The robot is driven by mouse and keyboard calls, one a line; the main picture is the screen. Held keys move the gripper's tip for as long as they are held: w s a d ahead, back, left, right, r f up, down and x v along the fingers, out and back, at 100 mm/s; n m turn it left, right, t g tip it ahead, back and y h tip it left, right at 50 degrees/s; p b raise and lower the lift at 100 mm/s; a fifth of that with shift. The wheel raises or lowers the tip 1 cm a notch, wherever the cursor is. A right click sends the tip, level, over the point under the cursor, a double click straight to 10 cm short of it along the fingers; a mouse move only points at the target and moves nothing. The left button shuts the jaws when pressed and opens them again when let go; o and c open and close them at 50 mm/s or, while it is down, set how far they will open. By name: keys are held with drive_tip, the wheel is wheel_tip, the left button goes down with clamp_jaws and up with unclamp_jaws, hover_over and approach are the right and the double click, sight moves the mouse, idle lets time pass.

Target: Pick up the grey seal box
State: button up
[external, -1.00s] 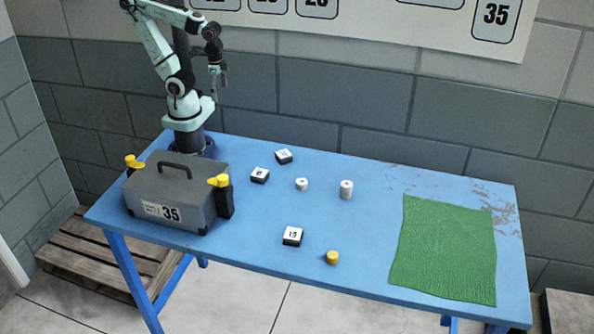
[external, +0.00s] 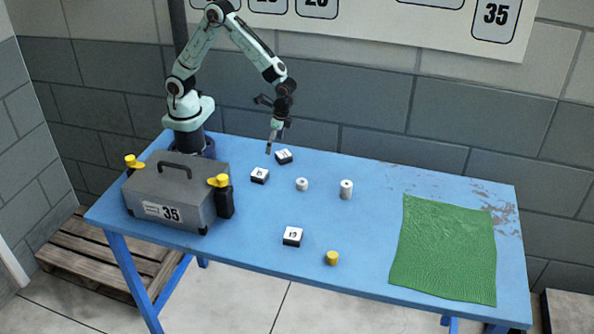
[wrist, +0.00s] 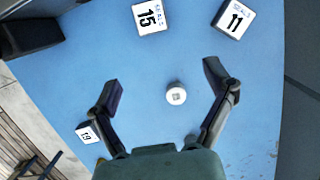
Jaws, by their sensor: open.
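Three small dark boxes with white number labels lie on the blue table. Box 15 (external: 260,175) and box 11 (external: 284,156) are near the back; box 19 (external: 292,236) is towards the front. In the wrist view, 15 (wrist: 153,17) and 11 (wrist: 234,18) are at the top and labelled as seals; 19 (wrist: 88,132) is at lower left. I cannot tell which one is the grey seal box. My gripper (external: 270,148) is open and empty, above the table near box 11. Its spread fingers (wrist: 164,76) show in the wrist view.
A short white cylinder (external: 301,184) appears between my fingers in the wrist view (wrist: 176,93). A taller white cylinder (external: 346,189) and a yellow one (external: 332,257) stand nearby. A large grey case (external: 165,185) marked 35 is at left, a green cloth (external: 445,250) at right.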

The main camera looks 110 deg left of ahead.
sight(258, 173)
drive_tip(key=s+f, duration=0.1)
drive_tip(key=f, duration=0.3)
drive_tip(key=s+f+g, duration=0.1)
drive_tip(key=s+f, duration=0.1)
drive_tip(key=f, duration=0.2)
drive_tip(key=s+f+g, duration=0.1)
drive_tip(key=s+f, duration=0.1)
drive_tip(key=f, duration=0.2)
drive_tip(key=shift+s+d+f, duration=0.15)
drive_tip(key=shift+d+f, duration=0.05)
drive_tip(key=c, duration=1.2)
